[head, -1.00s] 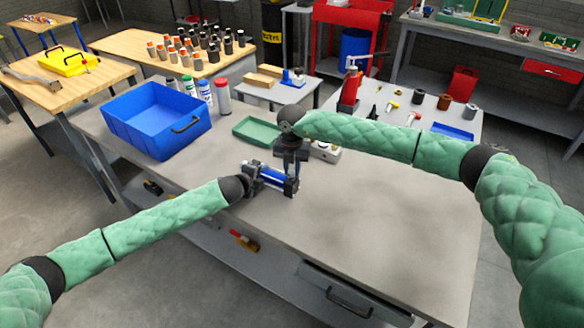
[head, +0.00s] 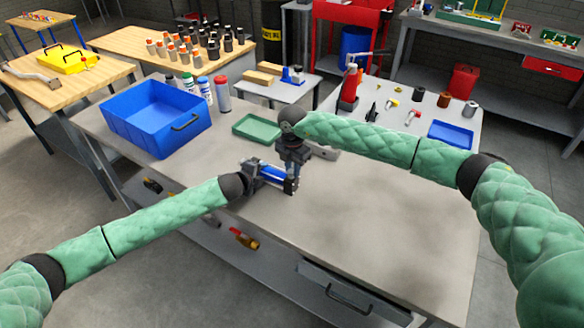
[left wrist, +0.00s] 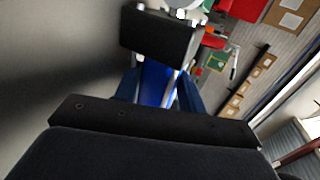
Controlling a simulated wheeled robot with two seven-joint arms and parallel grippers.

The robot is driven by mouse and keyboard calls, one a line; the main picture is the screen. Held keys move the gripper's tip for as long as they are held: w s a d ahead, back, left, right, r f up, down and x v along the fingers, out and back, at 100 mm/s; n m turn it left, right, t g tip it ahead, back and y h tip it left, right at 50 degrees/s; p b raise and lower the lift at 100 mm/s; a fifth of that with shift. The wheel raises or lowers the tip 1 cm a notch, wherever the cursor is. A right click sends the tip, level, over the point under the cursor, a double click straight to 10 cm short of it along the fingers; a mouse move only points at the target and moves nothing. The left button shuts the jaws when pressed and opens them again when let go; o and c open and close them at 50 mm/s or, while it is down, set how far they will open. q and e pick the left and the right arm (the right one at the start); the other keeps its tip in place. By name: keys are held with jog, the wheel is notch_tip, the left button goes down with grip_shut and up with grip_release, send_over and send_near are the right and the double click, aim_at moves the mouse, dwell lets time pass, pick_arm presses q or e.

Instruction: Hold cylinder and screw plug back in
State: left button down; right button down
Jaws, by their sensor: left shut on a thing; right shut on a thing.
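A blue cylinder (head: 271,174) with dark end blocks is held just above the grey workbench near its middle. My left gripper (head: 258,172) is shut on the cylinder from the left. In the left wrist view the blue barrel (left wrist: 154,84) lies between my left fingers, with a black end block (left wrist: 158,36) beyond them. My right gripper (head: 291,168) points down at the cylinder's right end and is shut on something. The plug is not clearly visible; my right gripper hides that spot.
A blue bin (head: 155,118) stands at the back left of the bench (head: 375,215), with several bottles (head: 205,90) behind it. A green tray (head: 257,129) lies behind the grippers. The bench's front right is clear.

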jog(key=m, duration=0.5)
jog(key=shift+s+m, duration=0.15)
jog(key=shift+m, duration=0.25)
jog(key=m, duration=0.6)
jog(key=shift+s, duration=0.2)
jog(key=shift+a+m, duration=0.2)
jog(key=shift+m, duration=0.4)
jog(key=shift+w+a+r+m, duration=0.1)
jog(key=shift+a+r+m, duration=0.2)
jog(key=shift+a+m, duration=0.25)
jog(key=shift+w+a+r+m, duration=0.1)
jog(key=shift+a+r+m, duration=0.15)
jog(key=shift+a+m, duration=0.25)
jog(key=shift+d+m, duration=0.25)
jog(key=shift+m, duration=0.2)
jog(key=shift+s+d+f+m, duration=0.15)
jog(key=shift+d+f+m, duration=0.15)
jog(key=shift+d, duration=0.25)
jog(key=shift+s+d+f+m, duration=0.15)
jog(key=shift+d+f+m, duration=0.15)
jog(key=shift+d, duration=0.2)
jog(key=c, duration=1.2)
grip_release()
jog(key=shift+d, duration=0.1)
jog(key=shift+c, duration=0.2)
